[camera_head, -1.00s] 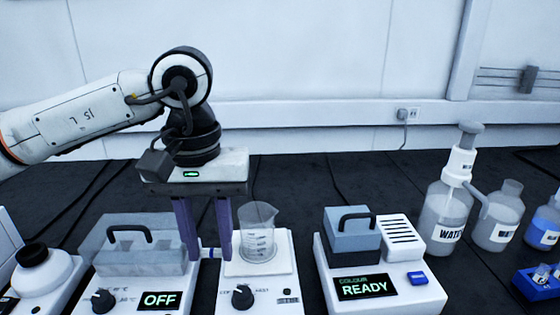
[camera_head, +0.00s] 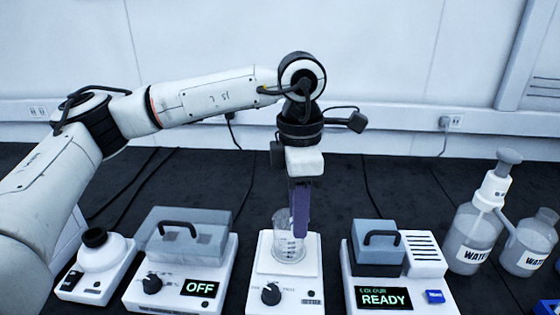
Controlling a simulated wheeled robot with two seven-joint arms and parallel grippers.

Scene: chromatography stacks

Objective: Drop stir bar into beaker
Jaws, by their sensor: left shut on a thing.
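The clear beaker (camera_head: 287,248) stands upright on the white plate of a stirrer (camera_head: 290,277) with a dark knob, in the middle of the head view. My left gripper (camera_head: 300,236) points down at the beaker, its purple fingers overlapping the beaker's right side in the picture. I cannot tell whether the fingertips are inside the beaker or in front of it. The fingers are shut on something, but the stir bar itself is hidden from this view. My right gripper is not in view.
Left of the stirrer is a device with a clear lid and an OFF display (camera_head: 200,288). Right of it is a device reading READY (camera_head: 385,298). A water pump bottle (camera_head: 470,243) stands farther right. Dark bench shows behind the devices.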

